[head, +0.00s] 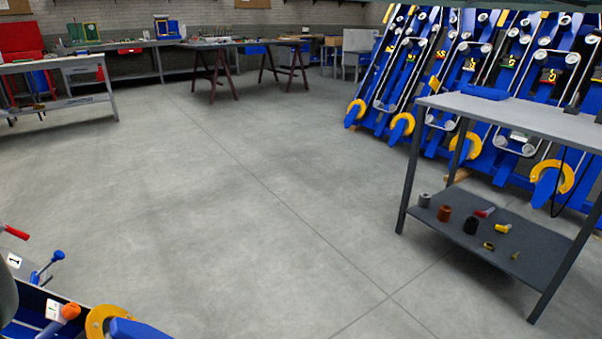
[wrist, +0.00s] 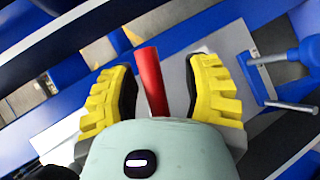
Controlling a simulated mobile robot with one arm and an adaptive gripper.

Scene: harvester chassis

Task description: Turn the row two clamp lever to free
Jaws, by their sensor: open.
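In the wrist view my gripper (wrist: 160,72) is open, with its yellow ribbed fingers apart. A red lever handle (wrist: 150,80) stands between the two fingers, with a gap visible on the right side; contact on the left is unclear. Its lower end is hidden behind my gripper's body. In the head view a red handle (head: 14,232) shows at the left edge, above a grey plate with a tag reading 1. No row two label can be read, so I cannot tell which row the red lever belongs to.
A blue lever with a metal rod (wrist: 272,58) stands right of my gripper. In the head view, a blue-knobbed lever (head: 48,266) and an orange knob (head: 70,311) are at lower left. A grey table (head: 520,118) stands at right; the floor between is clear.

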